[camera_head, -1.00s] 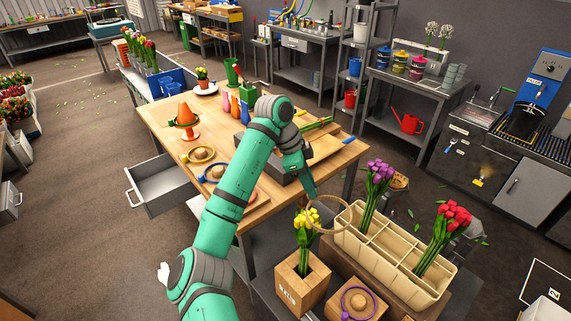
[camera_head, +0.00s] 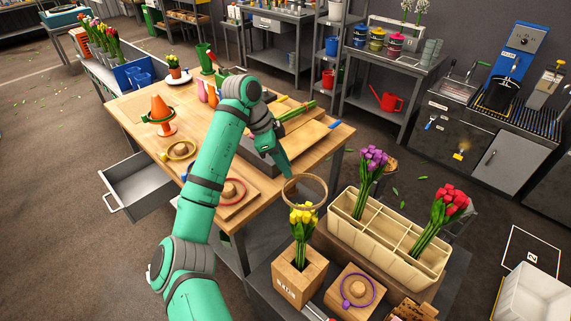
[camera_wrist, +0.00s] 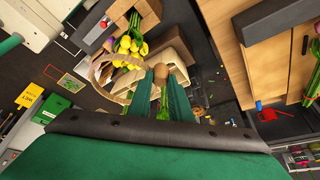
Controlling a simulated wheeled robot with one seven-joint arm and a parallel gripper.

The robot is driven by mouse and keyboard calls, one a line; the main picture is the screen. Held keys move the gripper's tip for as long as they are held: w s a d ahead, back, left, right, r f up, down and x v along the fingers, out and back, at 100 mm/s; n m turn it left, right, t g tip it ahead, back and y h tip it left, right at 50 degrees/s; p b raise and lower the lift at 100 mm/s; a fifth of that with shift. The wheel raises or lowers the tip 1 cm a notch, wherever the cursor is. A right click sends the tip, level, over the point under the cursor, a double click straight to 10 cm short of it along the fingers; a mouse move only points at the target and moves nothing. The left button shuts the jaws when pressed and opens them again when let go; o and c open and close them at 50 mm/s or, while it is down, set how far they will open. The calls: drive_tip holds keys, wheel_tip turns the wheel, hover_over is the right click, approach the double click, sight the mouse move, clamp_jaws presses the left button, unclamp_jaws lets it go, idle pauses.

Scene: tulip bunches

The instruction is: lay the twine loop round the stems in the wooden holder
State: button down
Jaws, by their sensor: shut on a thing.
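The twine loop (camera_head: 305,177) is a tan ring held at its edge by my gripper (camera_head: 288,173). My gripper is shut on it, and the two green fingers also show in the wrist view (camera_wrist: 165,92). The wooden holder (camera_head: 290,290) is a light square block at the bottom of the head view, with yellow tulips (camera_head: 303,220) upright in it. The loop hangs just above the tulip heads, its lower rim overlapping them in the head view. I cannot tell the exact height gap.
A cream divided crate (camera_head: 395,250) with purple tulips (camera_head: 372,165) and red tulips (camera_head: 440,215) stands right of the holder. A wooden block with a purple ring (camera_head: 357,290) is beside the holder. The wooden worktable (camera_head: 135,100) lies behind, under my arm.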

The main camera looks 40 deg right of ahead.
drive_tip(key=s+a+f, duration=0.1)
drive_tip(key=s+f, duration=0.1)
drive_tip(key=f, duration=1.3)
drive_tip(key=s+a+f, duration=0.1)
drive_tip(key=a+f, duration=0.1)
drive_tip(key=f, duration=1.4)
drive_tip(key=shift+s+a+f, duration=0.25)
drive_tip(key=shift+s, duration=0.1)
idle(1.5)
drive_tip(key=shift+s+d, duration=0.1)
drive_tip(key=shift+s, duration=0.05)
drive_tip(key=c, duration=1.5)
unclamp_jaws()
drive_tip(key=shift+c, duration=0.2)
drive_tip(key=v, duration=1.1)
drive_tip(key=shift+f, duration=0.1)
